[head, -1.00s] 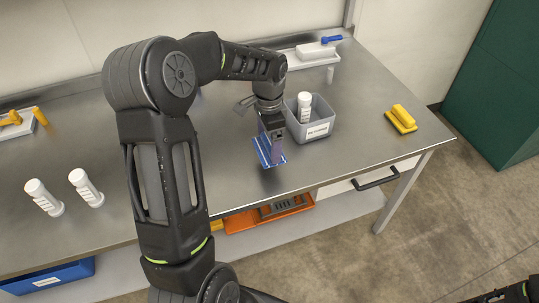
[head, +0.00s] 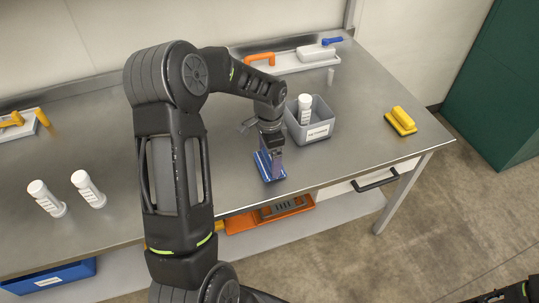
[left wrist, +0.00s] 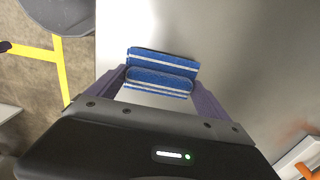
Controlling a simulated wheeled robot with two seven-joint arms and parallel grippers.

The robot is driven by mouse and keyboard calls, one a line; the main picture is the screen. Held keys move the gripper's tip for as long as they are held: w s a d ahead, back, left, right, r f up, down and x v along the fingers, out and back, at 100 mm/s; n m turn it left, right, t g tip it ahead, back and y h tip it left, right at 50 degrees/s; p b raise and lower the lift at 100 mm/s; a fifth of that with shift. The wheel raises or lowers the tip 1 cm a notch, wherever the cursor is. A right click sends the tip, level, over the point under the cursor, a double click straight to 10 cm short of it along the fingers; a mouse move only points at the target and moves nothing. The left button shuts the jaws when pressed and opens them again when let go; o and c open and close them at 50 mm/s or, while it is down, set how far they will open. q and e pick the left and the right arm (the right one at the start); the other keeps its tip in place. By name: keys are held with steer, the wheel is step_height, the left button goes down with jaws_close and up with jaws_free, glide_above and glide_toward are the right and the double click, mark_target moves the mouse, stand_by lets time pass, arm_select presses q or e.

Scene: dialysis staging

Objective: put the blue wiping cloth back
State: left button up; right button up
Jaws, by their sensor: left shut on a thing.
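The blue wiping cloth (head: 263,168) has white stripes and is near the front edge of the steel table, left of the grey bin. My left gripper (head: 275,162) points down and is shut on the cloth. In the left wrist view the folded cloth (left wrist: 162,78) sits between the two purple fingers. I cannot tell whether its underside touches the table. My right gripper is not in view; only a dark piece of my right arm shows at the bottom right.
A grey labelled bin (head: 318,133) holding a white bottle (head: 305,108) stands just right of my left gripper. A yellow-handled block (head: 400,121) lies farther right. Two white bottles stand at left. A white tray (head: 288,66) lies at the back. The steel table (head: 350,100) is clear between bin and yellow block.

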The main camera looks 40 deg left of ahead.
mark_target(270, 157)
arm_select(q)
steer(key=shift+f, duration=0.1)
steer(key=shift+f, duration=0.15)
steer(key=o, duration=1.1)
steer(key=shift+c, duration=0.2)
steer(key=shift+r, duration=0.2)
step_height(270, 157, up, 12)
steer(key=b, duration=0.1)
